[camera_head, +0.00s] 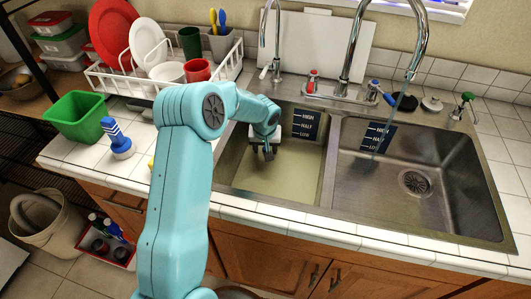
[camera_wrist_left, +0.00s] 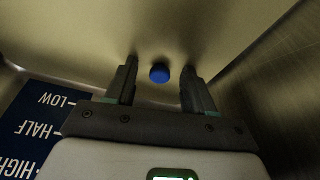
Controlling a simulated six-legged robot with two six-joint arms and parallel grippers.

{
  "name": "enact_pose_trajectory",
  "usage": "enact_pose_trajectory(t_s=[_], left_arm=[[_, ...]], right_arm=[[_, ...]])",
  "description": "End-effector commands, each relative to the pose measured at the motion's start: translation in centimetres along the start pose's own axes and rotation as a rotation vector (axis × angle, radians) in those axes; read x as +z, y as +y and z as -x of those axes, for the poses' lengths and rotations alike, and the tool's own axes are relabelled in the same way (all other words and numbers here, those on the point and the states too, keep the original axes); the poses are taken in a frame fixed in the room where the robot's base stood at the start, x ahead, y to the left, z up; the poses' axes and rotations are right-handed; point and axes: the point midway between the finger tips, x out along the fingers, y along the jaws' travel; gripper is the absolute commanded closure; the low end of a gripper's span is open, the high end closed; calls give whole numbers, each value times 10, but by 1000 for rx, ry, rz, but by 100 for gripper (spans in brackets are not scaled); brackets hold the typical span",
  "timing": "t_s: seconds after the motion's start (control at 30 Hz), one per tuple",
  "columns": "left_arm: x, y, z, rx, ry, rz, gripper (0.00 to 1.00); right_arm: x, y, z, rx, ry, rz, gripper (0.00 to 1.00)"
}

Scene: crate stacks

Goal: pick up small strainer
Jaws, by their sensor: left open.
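My left gripper (camera_head: 262,153) reaches down into the left sink basin (camera_head: 232,165), near its back wall. In the left wrist view its two fingers stand apart with nothing clasped. A small round blue thing (camera_wrist_left: 159,72) shows between and beyond the fingertips, near the basin floor; I cannot tell whether it is the small strainer. My gripper hides that spot in the head view. A silver round piece (camera_head: 432,104) and a black disc (camera_head: 405,102) lie on the ledge behind the right basin. My right gripper is not in view.
The left basin holds murky water. The right basin (camera_head: 450,180) is open, with a drain (camera_head: 414,183). Faucets (camera_head: 355,50) rise behind both basins. A dish rack (camera_head: 110,80), a green bin (camera_head: 77,117) and a blue-and-white brush (camera_head: 117,138) stand on the left counter.

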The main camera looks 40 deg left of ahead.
Motion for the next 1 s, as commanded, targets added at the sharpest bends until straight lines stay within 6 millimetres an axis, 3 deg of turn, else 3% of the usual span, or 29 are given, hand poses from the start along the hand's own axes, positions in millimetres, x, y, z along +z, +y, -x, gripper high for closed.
enact_pose_trajectory(t_s=[0.13, 0.3, 0.67, 1.0], left_arm=[[0, 0, 0, 0, 1, 0, 50], [0, 0, 1, 0, 0, 0, 100], [-3, 0, 9, 1, 4, 0, 100], [-21, 0, 76, 2, 4, 0, 100]], right_arm=[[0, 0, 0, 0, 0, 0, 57], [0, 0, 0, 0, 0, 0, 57], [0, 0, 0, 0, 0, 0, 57], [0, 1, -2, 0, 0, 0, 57]])
